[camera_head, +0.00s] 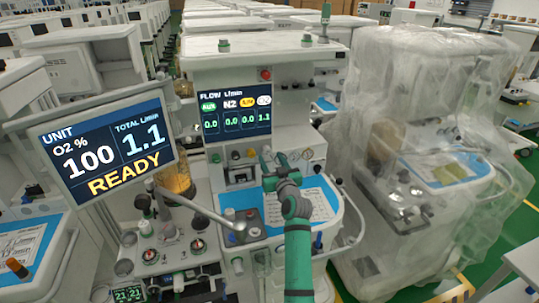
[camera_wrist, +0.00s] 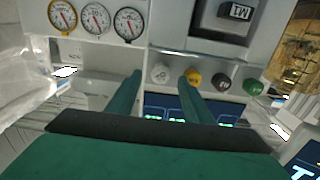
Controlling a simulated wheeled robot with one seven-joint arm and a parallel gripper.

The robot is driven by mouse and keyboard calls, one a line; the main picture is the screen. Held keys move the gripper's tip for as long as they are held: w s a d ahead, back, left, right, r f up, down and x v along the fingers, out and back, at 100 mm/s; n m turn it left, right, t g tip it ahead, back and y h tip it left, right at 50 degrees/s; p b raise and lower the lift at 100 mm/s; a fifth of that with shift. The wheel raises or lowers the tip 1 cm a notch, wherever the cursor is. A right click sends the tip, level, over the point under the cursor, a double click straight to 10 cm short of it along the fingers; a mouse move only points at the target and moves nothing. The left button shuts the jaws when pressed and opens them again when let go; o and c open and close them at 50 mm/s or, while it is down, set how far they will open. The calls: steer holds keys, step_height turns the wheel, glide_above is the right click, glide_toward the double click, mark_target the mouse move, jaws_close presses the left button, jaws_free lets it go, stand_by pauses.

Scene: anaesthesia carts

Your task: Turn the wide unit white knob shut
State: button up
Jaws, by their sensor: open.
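The wide unit (camera_head: 275,60) stands in the middle of the head view, with a row of knobs below its flow screen (camera_head: 235,115). In the wrist view the white knob (camera_wrist: 160,73) is at one end of the row, beside the yellow knob (camera_wrist: 193,77). My gripper (camera_head: 272,158) is in front of the row's right end in the head view. In the wrist view my gripper (camera_wrist: 163,80) is open, its fingers on either side of the white knob in the picture. Contact cannot be told. The flow screen reads 1.1 in its rightmost column, 0.0 in the others.
A black knob (camera_wrist: 222,86) and a green knob (camera_wrist: 252,87) continue the row. Round gauges (camera_wrist: 97,18) sit near the white knob. A tilted display (camera_head: 105,145) reads READY. A plastic-covered machine (camera_head: 425,150) stands close on the right.

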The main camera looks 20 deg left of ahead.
mark_target(267, 153)
steer(key=x, duration=0.2)
steer(key=shift+a, duration=0.4)
steer(key=shift+x, duration=0.85)
steer(key=shift+w+d, duration=0.15)
steer(key=shift+d, duration=0.1)
steer(key=shift+d, duration=0.1)
steer(key=shift+c, duration=1)
steer(key=c, duration=0.9)
